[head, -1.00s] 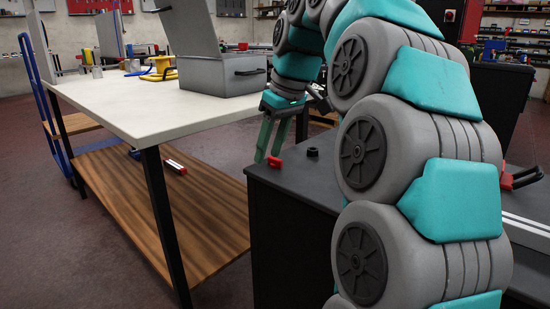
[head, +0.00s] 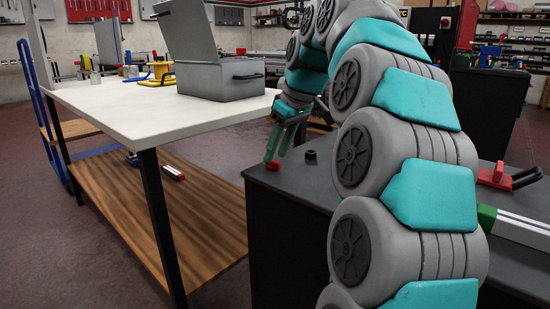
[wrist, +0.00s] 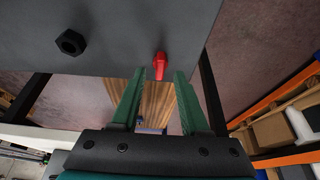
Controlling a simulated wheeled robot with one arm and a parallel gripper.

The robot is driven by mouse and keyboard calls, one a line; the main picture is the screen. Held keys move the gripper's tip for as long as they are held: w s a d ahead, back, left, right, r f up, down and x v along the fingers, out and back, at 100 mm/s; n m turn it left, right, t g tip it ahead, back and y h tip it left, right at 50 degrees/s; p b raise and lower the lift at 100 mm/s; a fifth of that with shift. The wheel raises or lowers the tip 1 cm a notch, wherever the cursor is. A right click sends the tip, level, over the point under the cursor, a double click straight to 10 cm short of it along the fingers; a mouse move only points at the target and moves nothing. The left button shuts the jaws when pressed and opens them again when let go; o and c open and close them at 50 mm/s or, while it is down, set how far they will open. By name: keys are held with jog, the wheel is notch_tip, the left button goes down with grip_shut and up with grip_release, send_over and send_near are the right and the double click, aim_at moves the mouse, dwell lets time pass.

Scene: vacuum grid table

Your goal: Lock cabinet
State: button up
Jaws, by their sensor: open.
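The cabinet (head: 285,235) is a black body with a dark top, in front of me in the head view; its grey surface (wrist: 125,22) fills the top of the wrist view. A small red handle (head: 272,165) sits at the cabinet's left edge; it also shows in the wrist view (wrist: 159,65). My gripper (head: 276,155) is open, its two green fingers close to the handle.
A black hex nut (head: 310,155) lies on the cabinet top. A white-topped table (head: 140,120) with a wooden lower shelf stands left, bearing an open grey box (head: 220,77). A red and black clamp-like item (head: 507,178) and a green-white bar (head: 510,226) lie right.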

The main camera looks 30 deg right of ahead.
jog(key=shift+x, duration=1)
jog(key=shift+c, duration=0.3)
grip_shut()
